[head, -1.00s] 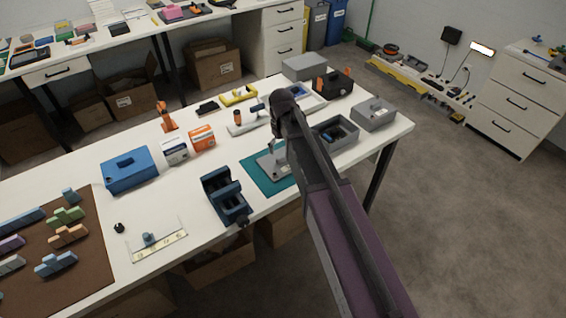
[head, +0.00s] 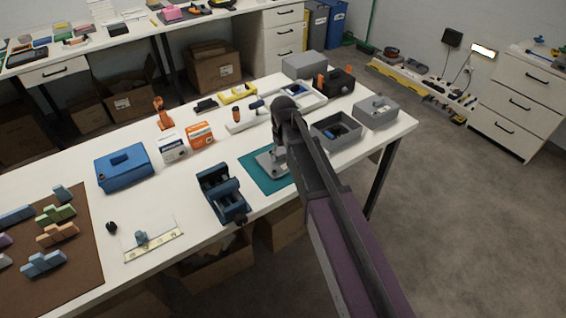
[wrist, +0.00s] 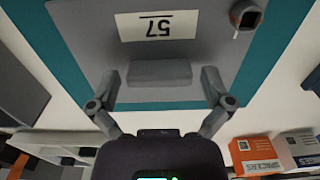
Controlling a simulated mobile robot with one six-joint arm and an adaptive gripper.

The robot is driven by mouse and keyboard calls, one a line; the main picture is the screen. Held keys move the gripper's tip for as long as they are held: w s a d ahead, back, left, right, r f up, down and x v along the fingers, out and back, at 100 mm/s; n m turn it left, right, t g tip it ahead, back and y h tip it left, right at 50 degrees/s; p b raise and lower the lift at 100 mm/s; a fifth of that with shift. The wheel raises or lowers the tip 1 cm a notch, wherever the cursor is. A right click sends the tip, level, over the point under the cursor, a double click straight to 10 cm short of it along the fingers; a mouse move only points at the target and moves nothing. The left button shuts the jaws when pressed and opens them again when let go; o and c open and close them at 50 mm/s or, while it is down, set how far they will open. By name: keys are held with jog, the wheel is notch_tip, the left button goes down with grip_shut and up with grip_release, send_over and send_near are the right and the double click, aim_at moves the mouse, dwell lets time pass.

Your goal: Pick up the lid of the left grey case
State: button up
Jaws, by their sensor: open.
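A flat grey lid (wrist: 85,45) with a block-shaped handle (wrist: 160,73) and a white label reading 57 (wrist: 158,26) lies on a teal mat. The lid also shows in the head view (head: 267,163), partly hidden by my arm. My gripper (wrist: 161,78) is open, with one finger at each end of the handle. I cannot tell how far the fingertips are above the lid. In the head view an open grey case (head: 318,134) with dark contents stands right of the mat. A closed grey case (head: 376,114) stands to its right.
The teal mat (head: 252,173) lies near the table's front edge. A blue vise (head: 222,195) stands to its left. White and orange boxes (head: 201,135) stand behind. A small grey and orange item (wrist: 246,14) is at the lid's edge in the wrist view.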

dwell(0.6)
jog(key=c, duration=1)
